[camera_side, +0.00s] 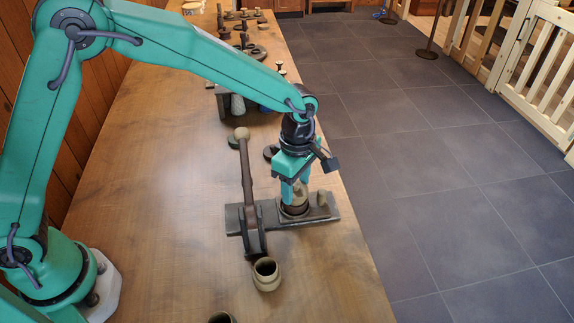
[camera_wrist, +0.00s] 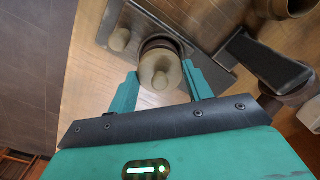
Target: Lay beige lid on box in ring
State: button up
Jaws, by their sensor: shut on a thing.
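The beige lid (camera_wrist: 161,64) is round with a knob on top, between the two fingers of my gripper (camera_wrist: 160,72) in the wrist view. In the side view my gripper (camera_side: 296,188) points down, shut on the lid (camera_side: 299,196). Directly below is the dark ring (camera_side: 294,211) on a dark metal plate (camera_side: 320,213); the ring's far rim (camera_wrist: 160,43) shows behind the lid in the wrist view. The box is mostly hidden under the lid and fingers. I cannot tell whether the lid touches it.
A dark lever (camera_side: 247,180) with a pale ball end rises from the plate, left of my gripper. A short peg (camera_wrist: 119,39) stands on the plate. An open beige pot (camera_side: 266,274) stands in front. Several spools and blocks stand farther back. The table's right edge is close.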

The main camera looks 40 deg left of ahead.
aim_at(296, 183)
jog(key=shift+f, duration=0.25)
dwell(0.4)
jog(key=o, duration=1)
jog(key=shift+r, duration=0.25)
jog(key=shift+r, duration=4)
